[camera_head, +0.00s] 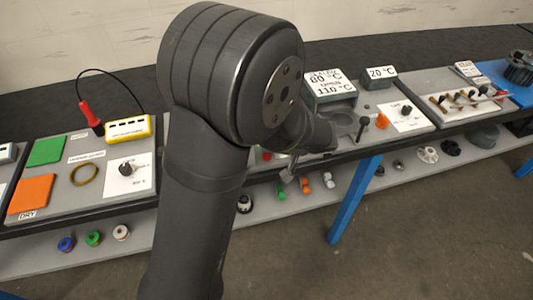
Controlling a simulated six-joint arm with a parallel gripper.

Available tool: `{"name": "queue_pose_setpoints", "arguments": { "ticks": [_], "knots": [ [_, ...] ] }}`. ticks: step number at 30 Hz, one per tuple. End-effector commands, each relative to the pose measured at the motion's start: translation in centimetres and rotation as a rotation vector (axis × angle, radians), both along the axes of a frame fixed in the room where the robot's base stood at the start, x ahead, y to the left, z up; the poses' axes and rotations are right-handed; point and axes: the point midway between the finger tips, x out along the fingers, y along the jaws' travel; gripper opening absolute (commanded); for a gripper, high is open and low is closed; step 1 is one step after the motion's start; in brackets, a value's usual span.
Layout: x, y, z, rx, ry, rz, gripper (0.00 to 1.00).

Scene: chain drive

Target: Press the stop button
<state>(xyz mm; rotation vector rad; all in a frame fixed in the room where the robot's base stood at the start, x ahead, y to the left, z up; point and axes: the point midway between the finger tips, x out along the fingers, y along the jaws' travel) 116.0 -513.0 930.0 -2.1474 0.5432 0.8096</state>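My arm fills the middle of the view and covers part of the bench behind it. A small light-grey tip (288,174) below the wrist looks like the end of my gripper, at the front edge of the bench. It is too small and too much covered to tell whether its fingers are open or shut. A small red spot (267,155) shows just left of this tip, partly hidden by my arm. It may be the stop button, but I cannot tell for sure. No other clear stop button shows.
Left on the bench are a green pad (46,151), an orange pad (31,194), a yellow box (127,129) and a red-handled tool (90,115). Small parts lie on the lower shelf (200,230).

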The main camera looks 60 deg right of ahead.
Motion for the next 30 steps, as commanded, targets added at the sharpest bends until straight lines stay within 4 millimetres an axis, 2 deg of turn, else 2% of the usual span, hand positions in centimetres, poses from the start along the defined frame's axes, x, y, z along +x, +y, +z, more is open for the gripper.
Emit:
{"name": "queue_pose_setpoints", "arguments": {
  "ticks": [30],
  "knots": [
    [0.0, 0.0, -1.0, 0.001, 0.001, 0.001, 0.0]
  ]
}}
